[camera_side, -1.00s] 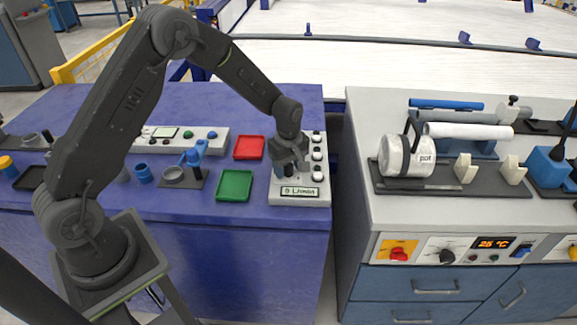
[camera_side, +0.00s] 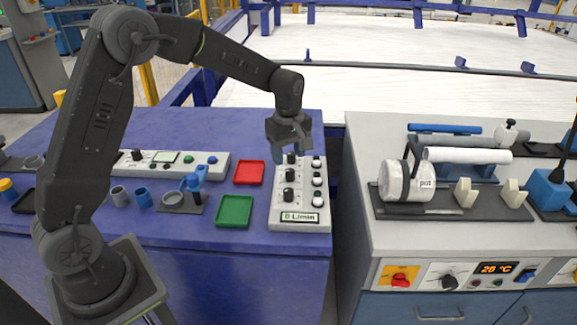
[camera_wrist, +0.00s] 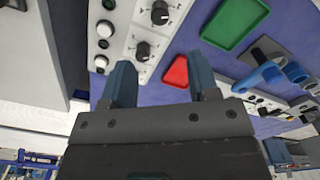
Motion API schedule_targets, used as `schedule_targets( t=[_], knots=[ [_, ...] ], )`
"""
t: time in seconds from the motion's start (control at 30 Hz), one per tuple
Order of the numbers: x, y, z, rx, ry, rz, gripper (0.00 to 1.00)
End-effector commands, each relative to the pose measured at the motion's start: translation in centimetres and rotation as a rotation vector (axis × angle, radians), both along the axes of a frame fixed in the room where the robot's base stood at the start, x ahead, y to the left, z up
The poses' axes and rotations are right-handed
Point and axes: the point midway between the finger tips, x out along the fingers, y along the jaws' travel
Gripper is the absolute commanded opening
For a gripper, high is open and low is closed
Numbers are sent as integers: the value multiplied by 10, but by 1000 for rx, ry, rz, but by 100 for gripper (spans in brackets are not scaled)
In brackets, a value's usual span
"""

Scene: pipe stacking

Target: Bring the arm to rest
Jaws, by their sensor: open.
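My gripper (camera_side: 291,150) is above the far end of the white control box (camera_side: 300,222) on the blue table, and it points down. In the wrist view my gripper (camera_wrist: 160,84) shows two blue fingers spread apart with nothing between them. The control box (camera_wrist: 122,52) with black knobs and round white buttons lies beyond the fingertips there. Whether a fingertip touches the far knob cannot be told from the side view.
A red tray (camera_side: 249,172) and a green tray (camera_side: 234,211) lie left of the box. A long control panel (camera_side: 165,163) and small blue and grey parts are further left. A grey bench (camera_side: 440,245) with a pot, rolls and holders stands at the right, across a gap.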

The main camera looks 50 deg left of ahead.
Motion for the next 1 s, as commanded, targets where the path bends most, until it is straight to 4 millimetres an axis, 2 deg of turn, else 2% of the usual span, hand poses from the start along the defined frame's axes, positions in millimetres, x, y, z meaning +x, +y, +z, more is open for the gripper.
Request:
schedule_targets(
  t=[0.1, 0.43, 0.57, 0.67, 0.77, 0.9, 1.0],
  knots=[
    [0, 0, 7, 1, -2, 0, 55],
    [0, 0, 9, 1, -2, -3, 55],
    [-9, -4, 25, 3, -27, -61, 55],
    [-28, -10, 51, 13, -69, -173, 55],
    [-57, -17, 81, 30, -123, -326, 55],
    [-102, -27, 114, 69, -196, -549, 55],
    [-135, -34, 130, 105, -244, -707, 55]
  ],
)
